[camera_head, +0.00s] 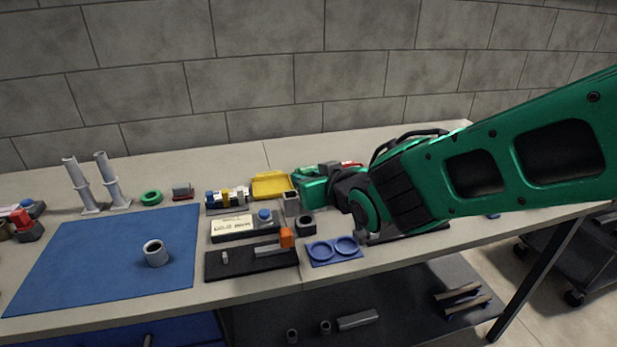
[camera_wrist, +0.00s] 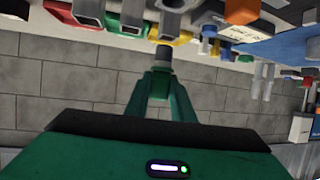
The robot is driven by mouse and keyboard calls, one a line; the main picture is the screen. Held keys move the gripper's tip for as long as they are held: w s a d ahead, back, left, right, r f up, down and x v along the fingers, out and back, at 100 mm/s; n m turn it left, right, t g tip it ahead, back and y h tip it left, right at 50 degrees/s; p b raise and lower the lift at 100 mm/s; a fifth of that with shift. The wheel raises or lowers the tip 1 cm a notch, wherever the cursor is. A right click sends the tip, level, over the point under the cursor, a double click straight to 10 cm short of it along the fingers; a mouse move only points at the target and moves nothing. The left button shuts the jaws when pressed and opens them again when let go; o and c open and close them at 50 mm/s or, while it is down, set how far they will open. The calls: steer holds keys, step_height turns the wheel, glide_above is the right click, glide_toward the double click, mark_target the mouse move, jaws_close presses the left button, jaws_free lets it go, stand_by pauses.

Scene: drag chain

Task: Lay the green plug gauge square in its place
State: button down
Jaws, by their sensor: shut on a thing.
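My gripper (camera_wrist: 162,72) is shut on a short part with a grey round end (camera_wrist: 163,53), taken to be the green plug gauge. Its body is mostly hidden between my green fingers. In the head view my gripper (camera_head: 308,187) is behind the grey square tube, left of my dark wrist, and the held part cannot be made out. A place for the gauge cannot be told for sure. A yellow tray (camera_head: 271,185) is just left of my gripper; it also shows in the wrist view (camera_wrist: 184,38).
A grey square tube (camera_head: 291,203) and a dark square block (camera_head: 305,223) stand close in front of my gripper. A blue two-ring holder (camera_head: 334,250) lies at the front edge. A green ring (camera_head: 151,197) lies farther left. The blue mat (camera_head: 100,262) is mostly clear.

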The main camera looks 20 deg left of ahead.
steer(key=shift+s, duration=0.1)
steer(key=shift+d+f, duration=0.1)
steer(key=shift+f, duration=2.5)
steer(key=shift+s+f, duration=0.15)
steer(key=shift+f, duration=1.9)
stand_by(0.7)
steer(key=c, duration=1.5)
jaws_free()
steer(key=shift+o, duration=0.2)
steer(key=v, duration=1)
steer(key=shift+s+d+r, duration=0.15)
steer(key=shift+d, duration=0.1)
